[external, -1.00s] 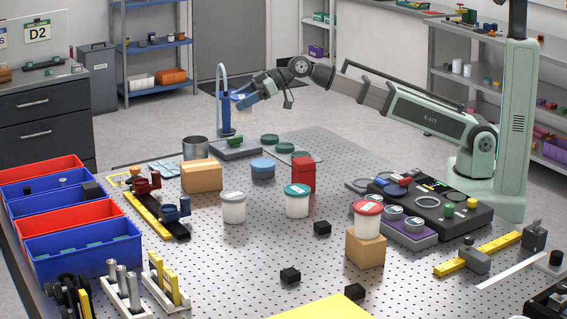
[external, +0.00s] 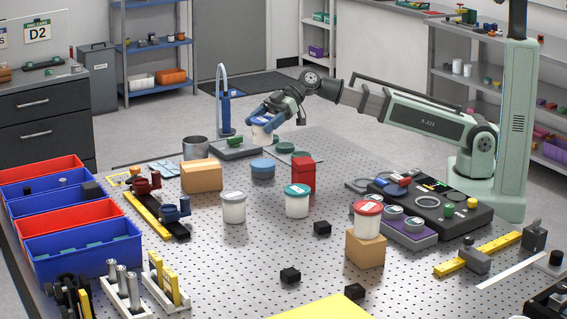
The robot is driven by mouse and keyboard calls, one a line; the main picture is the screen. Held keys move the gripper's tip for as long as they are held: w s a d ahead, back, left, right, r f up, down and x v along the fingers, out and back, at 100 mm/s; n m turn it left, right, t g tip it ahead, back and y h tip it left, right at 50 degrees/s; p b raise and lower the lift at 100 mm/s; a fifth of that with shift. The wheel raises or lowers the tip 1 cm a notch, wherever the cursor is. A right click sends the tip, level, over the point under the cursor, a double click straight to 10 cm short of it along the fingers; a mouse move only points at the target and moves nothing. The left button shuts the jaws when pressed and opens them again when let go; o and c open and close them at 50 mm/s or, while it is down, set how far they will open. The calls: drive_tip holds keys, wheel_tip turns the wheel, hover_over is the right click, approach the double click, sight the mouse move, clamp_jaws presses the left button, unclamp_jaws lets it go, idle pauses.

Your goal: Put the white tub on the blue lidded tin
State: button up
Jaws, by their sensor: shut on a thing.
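My gripper (external: 270,117) is shut on a white tub (external: 262,133) with a blue-looking top and holds it upright, up in the air. The blue fingers hide part of the tub. The low, round blue lidded tin (external: 262,170) stands on the perforated table. In the picture the held tub is straight above the tin with a gap between them. How far they are apart in depth I cannot tell. Other white tubs stand nearer: one with a pale lid (external: 233,208), one with a teal lid (external: 297,203), and one with a red lid (external: 367,222) on a cardboard block.
A cardboard box (external: 201,177) stands left of the tin and a red block (external: 304,174) right of it. A metal cup (external: 195,149), a tall blue stand (external: 226,112) and green discs (external: 285,148) are behind. Small black blocks dot the open middle of the table (external: 260,245).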

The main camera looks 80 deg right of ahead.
sight(264, 140)
drive_tip(key=shift+f, duration=3.1)
drive_tip(key=shift+f, duration=0.15)
drive_tip(key=o, duration=0.9)
drive_tip(key=shift+s+d+r, duration=0.1)
drive_tip(key=shift+d+r, duration=0.1)
drive_tip(key=shift+r, duration=0.1)
drive_tip(key=v, duration=1.1)
drive_tip(key=shift+s+d+r, duration=0.1)
drive_tip(key=shift+s+d, duration=0.05)
drive_tip(key=shift+d, duration=0.05)
